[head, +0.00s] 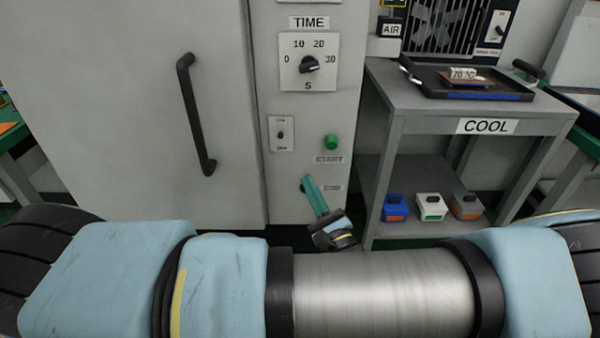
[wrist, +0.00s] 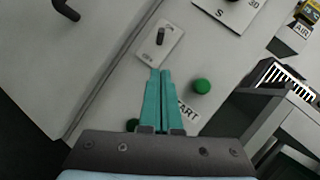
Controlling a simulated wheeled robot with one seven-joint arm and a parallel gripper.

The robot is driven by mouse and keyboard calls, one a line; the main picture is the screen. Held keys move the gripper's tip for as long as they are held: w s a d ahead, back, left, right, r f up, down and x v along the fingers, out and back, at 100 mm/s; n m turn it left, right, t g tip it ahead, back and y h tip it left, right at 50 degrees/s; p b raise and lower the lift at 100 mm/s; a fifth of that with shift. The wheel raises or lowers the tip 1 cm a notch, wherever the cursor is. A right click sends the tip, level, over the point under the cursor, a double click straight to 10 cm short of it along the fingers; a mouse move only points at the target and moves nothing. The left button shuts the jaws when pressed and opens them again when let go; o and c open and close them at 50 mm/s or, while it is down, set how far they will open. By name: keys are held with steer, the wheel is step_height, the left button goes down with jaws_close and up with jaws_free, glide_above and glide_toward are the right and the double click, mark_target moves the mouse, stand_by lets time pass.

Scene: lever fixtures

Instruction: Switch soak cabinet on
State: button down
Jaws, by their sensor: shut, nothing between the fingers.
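The soak cabinet (head: 135,120) is a large pale grey cabinet with a control panel on its right side. A small switch plate (head: 281,134) with a short black lever sits below the time dial. In the wrist view the black lever (wrist: 160,36) stands just beyond my fingertips. Its small labels are too blurred to read, and I cannot tell its position. My gripper (head: 307,180) has teal fingers, shut and empty, in front of the lower panel. In the wrist view the gripper (wrist: 160,72) points at the plate's lower edge; I cannot tell whether it touches.
A green START button (head: 331,142) is right of the switch, and the time dial (head: 309,65) is above. A black door handle (head: 196,115) projects at left. A grey COOL cart (head: 400,140) stands close at right, bearing a dark tray (head: 470,97).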

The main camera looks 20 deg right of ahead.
steer(key=v, duration=0.3)
steer(key=shift+s+r, duration=0.15)
steer(key=shift+s, duration=0.2)
steer(key=w+a+r+n+g+y+p, duration=0.25)
steer(key=a+n+g+y, duration=0.45)
steer(key=a+g, duration=0.4)
steer(key=w+a+r+n+g+y+p, duration=0.2)
steer(key=a+r+n+g+y+p, duration=0.15)
steer(key=a+n+g, duration=0.7)
steer(key=w+a+r+n+h+p, duration=0.2)
steer(key=a+r+n+h, duration=0.3)
steer(key=r, duration=0.3)
steer(key=w+a+r+n+t+h+p, duration=0.1)
steer(key=w+a+r+n+h+p, duration=0.1)
steer(key=a+r+n+h, duration=0.3)
step_height(320, 180, up, 4)
steer(key=shift+a+f+h+p, duration=0.2)
steer(key=shift+f+h+p, duration=0.05)
steer(key=shift+h+p, duration=0.15)
